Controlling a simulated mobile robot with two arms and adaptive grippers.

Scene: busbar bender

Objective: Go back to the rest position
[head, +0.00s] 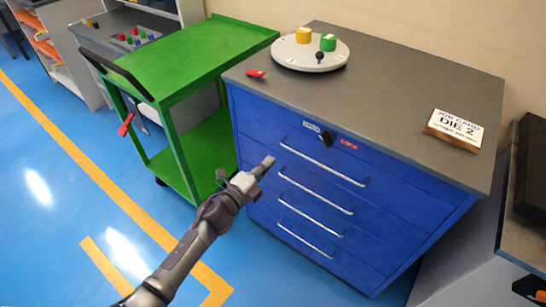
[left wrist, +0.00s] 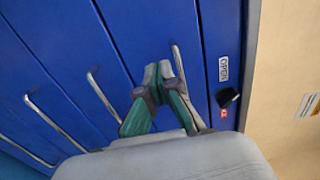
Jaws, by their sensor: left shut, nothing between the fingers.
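My left gripper (head: 266,164) is shut and empty in front of the blue drawer cabinet (head: 400,225), near its left edge in the head view. Its fingers also show in the left wrist view (left wrist: 160,72), close together before the blue drawer fronts and a bar handle (left wrist: 186,90). I cannot tell whether they touch the cabinet. The drawers look shut. A black lock knob (head: 327,138) sits on the top drawer between a white label and a red label; it also shows in the left wrist view (left wrist: 227,97). My right gripper is not in view.
On the cabinet's grey top are a round white plate (head: 296,55) with yellow and green pieces, a red object (head: 255,73) and a "DIE 2" card (head: 455,129). A green cart (head: 195,55) stands close on the left. The blue floor (head: 60,200) at left is clear.

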